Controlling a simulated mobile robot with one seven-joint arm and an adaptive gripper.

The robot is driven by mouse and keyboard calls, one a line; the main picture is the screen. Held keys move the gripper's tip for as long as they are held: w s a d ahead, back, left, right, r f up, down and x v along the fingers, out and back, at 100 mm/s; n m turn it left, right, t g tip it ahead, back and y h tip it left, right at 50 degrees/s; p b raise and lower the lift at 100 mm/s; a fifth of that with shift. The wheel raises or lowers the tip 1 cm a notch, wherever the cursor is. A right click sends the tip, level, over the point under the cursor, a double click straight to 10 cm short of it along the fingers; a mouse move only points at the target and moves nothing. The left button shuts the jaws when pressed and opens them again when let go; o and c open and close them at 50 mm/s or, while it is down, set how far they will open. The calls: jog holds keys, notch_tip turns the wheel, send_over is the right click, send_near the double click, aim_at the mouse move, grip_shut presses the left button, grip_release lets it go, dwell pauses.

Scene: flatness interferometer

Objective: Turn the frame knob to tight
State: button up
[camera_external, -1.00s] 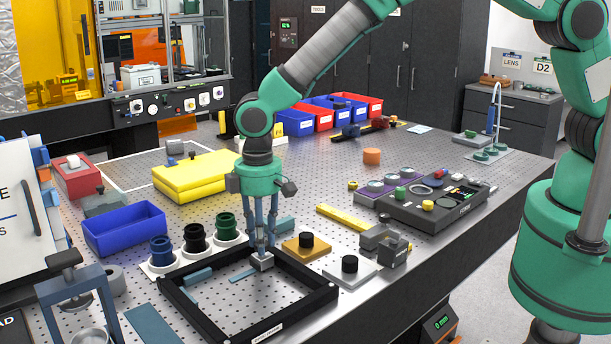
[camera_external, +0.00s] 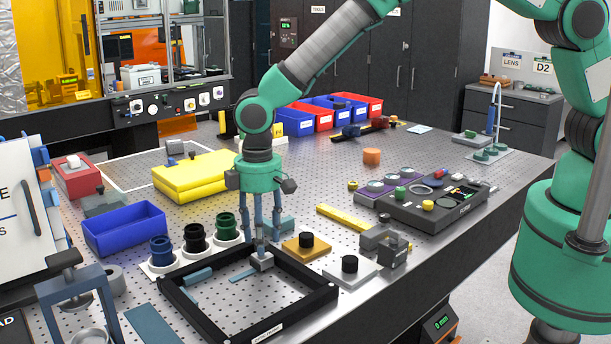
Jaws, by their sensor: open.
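A black square frame (camera_external: 308,272) lies flat on the perforated table in the front middle. On its far side sits a small grey block (camera_external: 262,263), which looks like the frame knob; its marking is too small to read. My gripper (camera_external: 264,243) points straight down over this block, with its blue-grey fingers apart. The fingertips are right at the block's top. I cannot tell whether they touch it, and they partly hide it.
Three round holders with blue, black and green rings (camera_external: 195,241) stand close left of my gripper. An orange plate with a black knob (camera_external: 306,241) and a grey plate with a black knob (camera_external: 349,265) lie close right. A blue bin (camera_external: 125,230) stands farther left.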

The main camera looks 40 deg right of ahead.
notch_tip(320, 180, up, 11)
jog(key=shift+r, duration=0.15)
dwell(0.4)
jog(key=shift+w+r, duration=0.1)
dwell(0.4)
jog(key=d+r+m+t+b, duration=0.1)
jog(key=d+r+m, duration=0.1)
jog(key=d+r, duration=0.7)
jog(key=d+r+m+t+y+b, duration=0.1)
jog(key=d+r, duration=0.3)
jog(key=d, duration=0.9)
jog(key=d+r+m+b, duration=0.2)
jog(key=d+r, duration=0.5)
jog(key=d, duration=0.4)
jog(key=s+d+r+m+t+b, duration=0.1)
jog(key=s+d+r, duration=0.1)
jog(key=s+d, duration=0.35)
jog(key=s+d+r+m+t, duration=0.1)
jog(key=s+d, duration=0.1)
jog(key=d, duration=0.7)
jog(key=s+d+f+m+t+h+b, duration=0.1)
jog(key=s+d+f+m+b, duration=0.1)
jog(key=s+d, duration=0.9)
jog(key=shift+s+d+f+m+t, duration=0.25)
jog(key=shift+s+f+m, duration=0.35)
jog(key=shift+s, duration=1)
